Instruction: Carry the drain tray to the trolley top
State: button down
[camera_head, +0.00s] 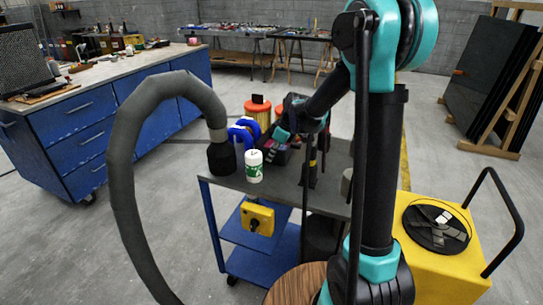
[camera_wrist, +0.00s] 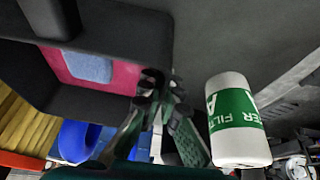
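The trolley (camera_head: 222,178) is blue with a dark grey top, left of my arm in the head view. A dark open container (camera_wrist: 103,104) with pink and light blue contents fills the upper left of the wrist view. In the head view it shows as a dark box with pink inside (camera_head: 272,146), over or on the trolley top. I cannot tell whether it is the drain tray. My gripper (camera_wrist: 162,84) has its fingertips at the container's corner; whether they hold its wall is unclear. In the head view my gripper (camera_head: 286,133) is partly hidden by dark parts.
A white and green filter bottle (camera_head: 254,166) stands on the trolley top; it is close right of my fingers in the wrist view (camera_wrist: 237,122). A yellow cart (camera_head: 418,272) bears a round black dish (camera_head: 409,219). A blue workbench (camera_head: 85,125) stands at left.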

jog(key=c, duration=1.7)
grip_release()
jog(key=v, duration=1.2)
jog(key=shift+r, duration=0.15)
jog(key=shift+a, duration=0.1)
